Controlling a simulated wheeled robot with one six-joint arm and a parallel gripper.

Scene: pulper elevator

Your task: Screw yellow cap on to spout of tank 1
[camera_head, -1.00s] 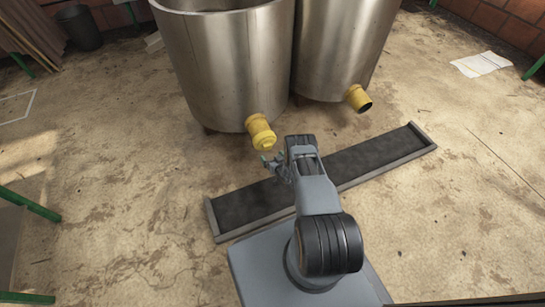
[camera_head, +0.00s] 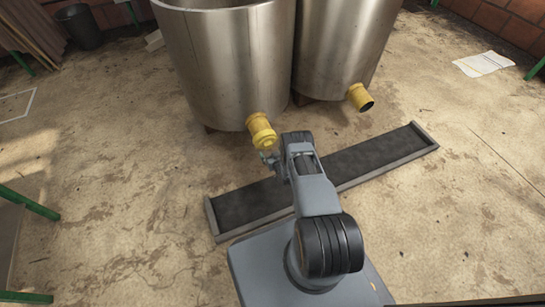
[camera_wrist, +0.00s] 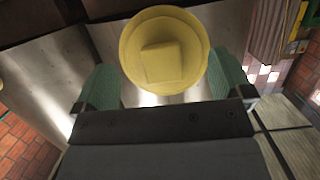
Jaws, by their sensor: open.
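Two steel tanks stand side by side, the left tank (camera_head: 225,65) and the right tank (camera_head: 340,45); no number shows on either. The yellow cap (camera_head: 265,141) sits at the end of the left tank's yellow spout (camera_head: 258,121); I cannot tell how tightly. In the wrist view the cap (camera_wrist: 190,75) is a round yellow disc with a raised square block at its centre. My gripper (camera_head: 269,159) is just below the cap. In the wrist view its two green fingers are apart, one on each side of the cap, with gaps visible.
The right tank's yellow spout (camera_head: 360,97) has a dark open end. A long dark drain channel with a raised grey rim (camera_head: 390,166) runs across the floor beneath my arm. Paper (camera_head: 483,64) lies at the right.

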